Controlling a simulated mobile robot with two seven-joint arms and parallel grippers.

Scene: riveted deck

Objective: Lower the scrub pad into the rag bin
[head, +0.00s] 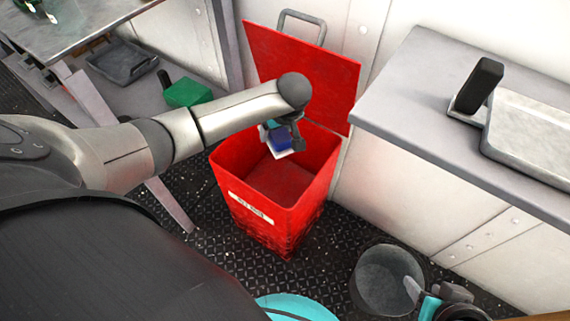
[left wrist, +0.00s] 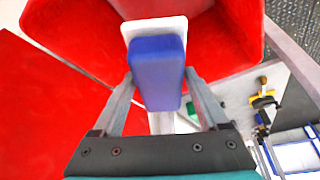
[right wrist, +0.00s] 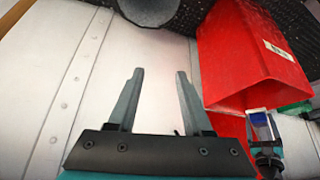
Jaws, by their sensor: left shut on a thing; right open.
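The scrub pad (head: 281,139) has a blue body with a white layer. My left gripper (head: 276,125) is shut on it, above the opening of the red rag bin (head: 239,166). In the left wrist view the blue pad (left wrist: 158,72) sits between the two fingers (left wrist: 158,90), with the bin's red walls (left wrist: 75,38) around it. The bin's lid (head: 300,70) stands open behind. My right gripper (head: 428,302) is open and empty at the lower right, beside a grey bucket. The right wrist view shows its fingers (right wrist: 160,88) apart with nothing between them.
The grey bucket (head: 365,288) stands on the dark riveted floor right of the bin. A grey counter (head: 400,100) with a black-handled item (head: 479,84) and a metal tray (head: 530,140) lies to the right. A green object (head: 188,92) and dark tray (head: 122,62) are at left.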

